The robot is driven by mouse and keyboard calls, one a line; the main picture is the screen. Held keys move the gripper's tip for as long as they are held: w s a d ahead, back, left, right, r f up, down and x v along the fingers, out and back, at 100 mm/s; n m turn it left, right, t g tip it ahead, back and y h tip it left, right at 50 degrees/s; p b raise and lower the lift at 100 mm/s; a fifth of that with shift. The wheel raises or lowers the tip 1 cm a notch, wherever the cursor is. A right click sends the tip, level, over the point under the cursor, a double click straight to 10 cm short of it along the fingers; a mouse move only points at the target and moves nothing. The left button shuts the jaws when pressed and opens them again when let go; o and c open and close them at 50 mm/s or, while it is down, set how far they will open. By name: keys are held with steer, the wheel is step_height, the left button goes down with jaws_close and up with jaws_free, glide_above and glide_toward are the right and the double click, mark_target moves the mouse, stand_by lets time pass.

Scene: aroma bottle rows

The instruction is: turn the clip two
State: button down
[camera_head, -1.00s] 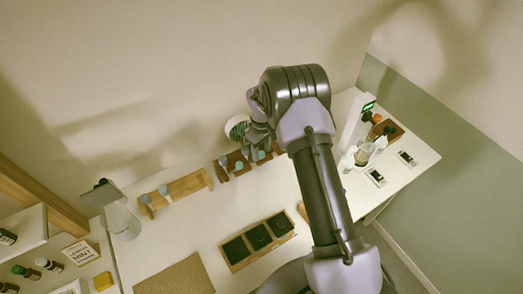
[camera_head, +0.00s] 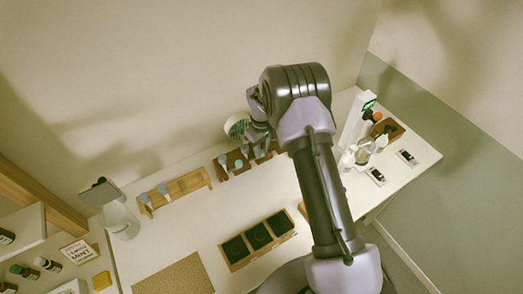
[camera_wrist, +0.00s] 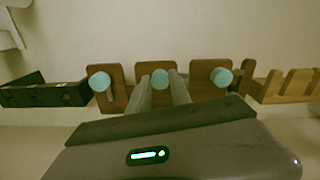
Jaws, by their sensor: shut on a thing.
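Three dark wooden clips with pale teal round ends stand in a row in the wrist view: a left clip (camera_wrist: 99,82), a middle clip (camera_wrist: 159,77) and a right clip (camera_wrist: 222,77). My gripper (camera_wrist: 161,89) has its two grey fingers on either side of the middle clip's teal end and is shut on it. In the head view the clip row (camera_head: 239,165) is at the back of the table, and my gripper (camera_head: 259,132) reaches over its right part. My wrist partly hides the clips there.
A lighter wooden rack (camera_head: 182,187) stands left of the clips. A round striped thing (camera_head: 237,126) is close behind my gripper. A tray with dark squares (camera_head: 258,238) lies in front. A white stand and glassware (camera_head: 362,150) are at right.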

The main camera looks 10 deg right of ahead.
steer(key=m+b, duration=0.4)
steer(key=shift+f, duration=0.15)
steer(key=m+b, duration=0.3)
steer(key=m, duration=0.1)
steer(key=shift+m, duration=0.3)
steer(key=m+b, duration=0.2)
steer(key=m, duration=0.2)
steer(key=shift+m+b, duration=0.3)
steer(key=shift+b, duration=0.05)
steer(key=shift+r+m+b, duration=0.2)
steer(key=shift+m+b, duration=0.7)
steer(key=shift+m, duration=1.1)
steer(key=c, duration=1.2)
jaws_free()
